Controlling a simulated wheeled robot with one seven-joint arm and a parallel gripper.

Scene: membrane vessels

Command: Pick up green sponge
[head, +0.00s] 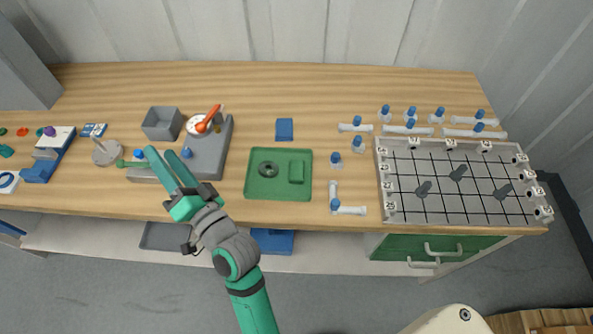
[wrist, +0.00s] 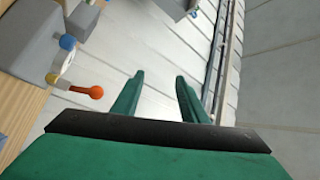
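The green sponge appears to be the small green block (head: 296,172) on the right half of the green tray (head: 278,194), in the middle of the bench. A dark ring (head: 268,169) lies to its left on the same tray. My gripper (head: 160,151) is left of the tray, in front of or above the grey device, with its fingers pointing up-left. In the wrist view my gripper (wrist: 160,77) is open, with nothing between its two green fingers. The sponge is not visible in the wrist view.
The grey device (head: 207,150) has a gauge and an orange lever (head: 209,117). A blue block (head: 285,129) lies behind the tray. White fittings with blue caps (head: 336,159) stand to its right, beside a gridded grey plate (head: 460,185).

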